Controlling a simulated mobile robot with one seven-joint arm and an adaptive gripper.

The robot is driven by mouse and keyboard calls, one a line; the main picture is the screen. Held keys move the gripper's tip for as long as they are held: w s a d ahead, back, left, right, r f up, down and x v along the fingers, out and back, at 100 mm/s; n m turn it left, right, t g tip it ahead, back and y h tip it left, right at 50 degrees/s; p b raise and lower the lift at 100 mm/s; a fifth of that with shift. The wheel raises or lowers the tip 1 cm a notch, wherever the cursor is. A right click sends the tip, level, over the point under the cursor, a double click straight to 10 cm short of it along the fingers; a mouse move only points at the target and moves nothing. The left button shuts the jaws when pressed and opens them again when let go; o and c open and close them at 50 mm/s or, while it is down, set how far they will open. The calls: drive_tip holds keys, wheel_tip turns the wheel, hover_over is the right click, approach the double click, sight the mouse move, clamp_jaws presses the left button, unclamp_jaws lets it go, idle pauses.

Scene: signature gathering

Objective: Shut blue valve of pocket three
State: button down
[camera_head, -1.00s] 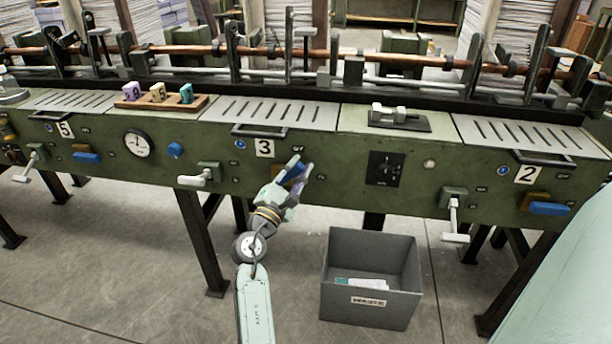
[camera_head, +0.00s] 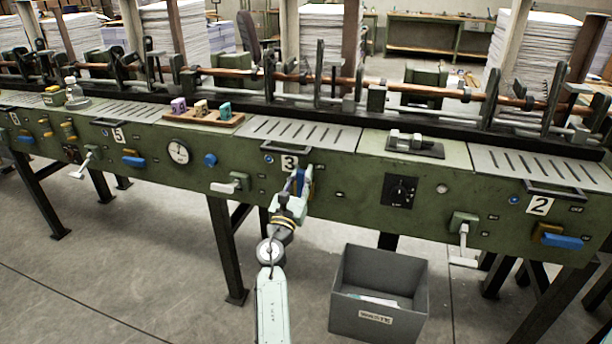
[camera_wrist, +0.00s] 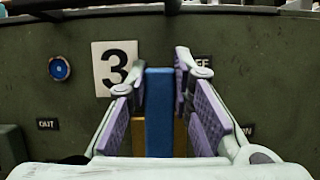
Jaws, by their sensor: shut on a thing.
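The blue valve handle (camera_head: 306,181) of pocket three is on the green machine front, below and right of the white number 3 plate (camera_head: 289,162). In the wrist view the blue handle (camera_wrist: 159,115) stands upright between my fingers, with brass-coloured parts behind it. My gripper (camera_head: 298,183) is shut on this handle, one purple-padded finger on each side. The wrist view also shows my gripper (camera_wrist: 160,85) reaching to the panel. A partly covered label (camera_wrist: 203,73), ending in what looks like FF, sits up and right of the handle.
Pocket two's blue handle (camera_head: 562,241) and pocket five's blue handle (camera_head: 134,161) lie level. A white-handled lever (camera_head: 229,185) sticks out left of my gripper. A grey waste bin (camera_head: 378,295) stands on the floor, right of my arm.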

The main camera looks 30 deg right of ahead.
drive_tip(key=shift+w+a+n, duration=0.15)
drive_tip(key=shift+n, duration=0.25)
drive_tip(key=c, duration=1.4)
unclamp_jaws()
drive_tip(key=v, duration=1.2)
